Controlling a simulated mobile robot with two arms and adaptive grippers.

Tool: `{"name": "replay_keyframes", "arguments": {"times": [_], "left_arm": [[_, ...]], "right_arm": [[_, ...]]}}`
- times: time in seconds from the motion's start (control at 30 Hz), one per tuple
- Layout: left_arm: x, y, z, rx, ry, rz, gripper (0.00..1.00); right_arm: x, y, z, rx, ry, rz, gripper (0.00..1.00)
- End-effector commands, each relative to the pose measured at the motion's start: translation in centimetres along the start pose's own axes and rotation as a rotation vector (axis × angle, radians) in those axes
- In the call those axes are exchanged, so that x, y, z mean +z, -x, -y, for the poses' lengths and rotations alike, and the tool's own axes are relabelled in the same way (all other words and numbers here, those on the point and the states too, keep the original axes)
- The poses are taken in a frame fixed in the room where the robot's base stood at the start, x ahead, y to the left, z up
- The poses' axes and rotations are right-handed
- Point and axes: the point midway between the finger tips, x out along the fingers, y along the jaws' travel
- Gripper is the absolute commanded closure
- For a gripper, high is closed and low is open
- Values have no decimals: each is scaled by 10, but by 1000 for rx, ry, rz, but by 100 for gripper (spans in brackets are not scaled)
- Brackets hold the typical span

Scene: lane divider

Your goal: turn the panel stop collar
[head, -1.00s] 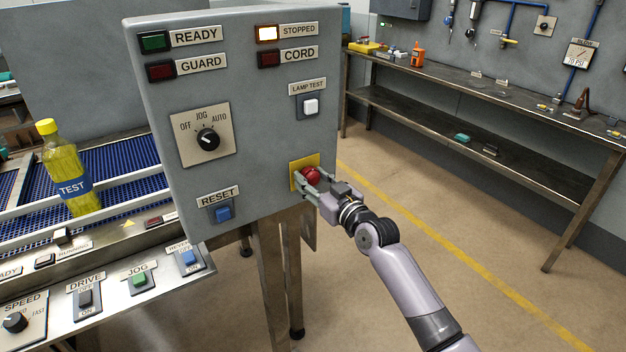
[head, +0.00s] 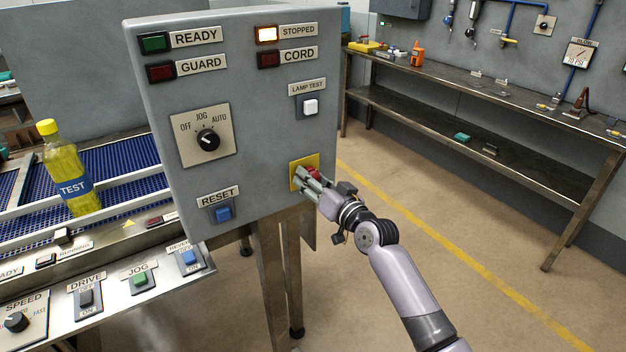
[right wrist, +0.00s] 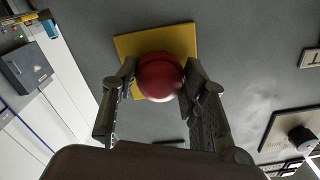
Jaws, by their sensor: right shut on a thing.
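The red stop collar (head: 314,173) sits on a yellow square plate (head: 297,176) at the lower right of the grey panel (head: 262,130). My right gripper (head: 308,180) is at the collar, with its fingers partly covering it in the head view. In the right wrist view the red round head (right wrist: 160,77) lies between the two fingertips, which close on its sides, in front of the yellow plate (right wrist: 183,40). My left gripper is in neither view.
The panel carries a lit STOPPED lamp (head: 266,34), a mode selector (head: 208,140), a white lamp test button (head: 311,107) and a blue reset button (head: 223,213). A bottle (head: 66,170) stands on the conveyor at left. The floor right of the panel is clear.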

Motion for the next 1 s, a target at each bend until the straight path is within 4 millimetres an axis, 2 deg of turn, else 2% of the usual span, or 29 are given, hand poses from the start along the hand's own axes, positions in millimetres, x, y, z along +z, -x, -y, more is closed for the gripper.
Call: {"name": "replay_keyframes", "arguments": {"times": [0.23, 0.27, 0.57, 0.87, 1.0], "left_arm": [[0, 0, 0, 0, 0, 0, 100], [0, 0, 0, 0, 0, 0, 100], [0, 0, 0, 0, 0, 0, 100], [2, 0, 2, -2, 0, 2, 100], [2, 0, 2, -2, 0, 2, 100]], "right_arm": [[-2, 0, 0, 0, 0, -4, 88], [-2, 0, 0, 0, 1, -4, 59], [-1, 0, 0, 0, 1, -2, 39], [0, 1, 0, 0, 1, -1, 39], [0, 9, -1, 1, 2, -1, 39]]}}
